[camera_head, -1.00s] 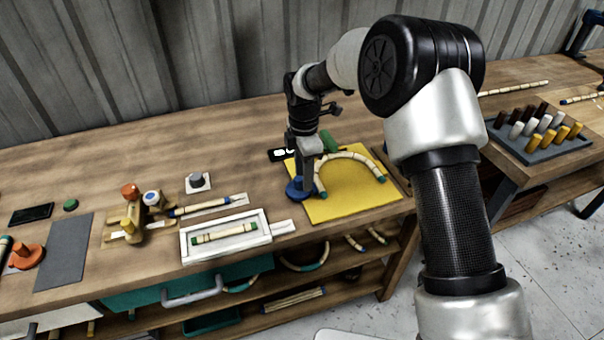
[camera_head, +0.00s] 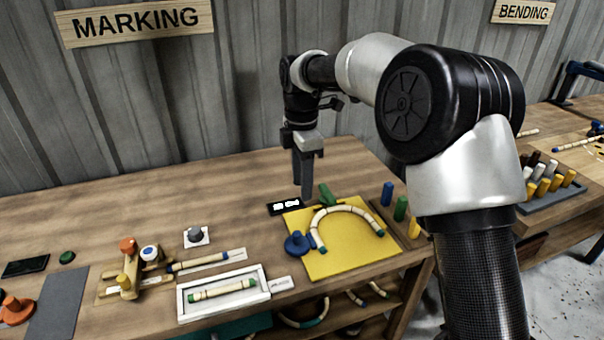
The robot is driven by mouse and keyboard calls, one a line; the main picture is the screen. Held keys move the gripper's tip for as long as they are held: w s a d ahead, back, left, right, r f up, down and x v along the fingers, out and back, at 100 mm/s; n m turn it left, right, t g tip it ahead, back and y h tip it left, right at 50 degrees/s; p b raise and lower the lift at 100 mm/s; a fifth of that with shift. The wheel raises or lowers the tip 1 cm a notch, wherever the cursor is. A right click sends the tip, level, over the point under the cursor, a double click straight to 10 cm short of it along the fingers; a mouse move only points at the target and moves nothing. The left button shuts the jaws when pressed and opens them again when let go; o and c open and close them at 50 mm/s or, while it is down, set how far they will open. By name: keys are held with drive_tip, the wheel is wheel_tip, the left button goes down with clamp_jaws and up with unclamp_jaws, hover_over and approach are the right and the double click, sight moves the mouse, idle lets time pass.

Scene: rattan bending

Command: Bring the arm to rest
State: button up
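My gripper (camera_head: 303,190) hangs pointing down above the back edge of the yellow board, under my raised arm. Its two fingers show with a narrow gap between them, and nothing shows held in it. The yellow board (camera_head: 345,262) lies on the table with a curved rattan piece (camera_head: 349,211) on it. A blue round-based piece (camera_head: 297,244) stands at the board's left edge, by the left end of the curve. A green piece (camera_head: 326,195) is at the board's back edge.
A white tray (camera_head: 181,303) with a straight rattan piece, a wooden jig (camera_head: 128,285) and a grey knob (camera_head: 195,234) stand left. Blue, green and yellow pegs (camera_head: 400,209) stand right of the board. A peg block (camera_head: 552,199) is farther right. The table's back left is clear.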

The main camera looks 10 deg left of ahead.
drive_tip(key=shift+r, duration=0.8)
drive_tip(key=s+d+r+m+t+p, duration=0.1)
drive_tip(key=s+d+r+m+p, duration=0.1)
drive_tip(key=s+d+r+m, duration=0.45)
drive_tip(key=s+d+r+m+t+p, duration=0.1)
drive_tip(key=s+d+r+m+t, duration=0.2)
drive_tip(key=d+r, duration=0.55)
drive_tip(key=s+d+m+p, duration=0.1)
drive_tip(key=s+d+m, duration=0.5)
drive_tip(key=s, duration=0.3)
drive_tip(key=s+d+m+t+p, duration=0.1)
drive_tip(key=s+d+m+p, duration=0.1)
drive_tip(key=s+d+m, duration=0.4)
drive_tip(key=s+m, duration=0.2)
drive_tip(key=shift+s+d+f+m+t, duration=0.25)
drive_tip(key=shift+s+m+t, duration=0.05)
drive_tip(key=shift+s+m, duration=0.1)
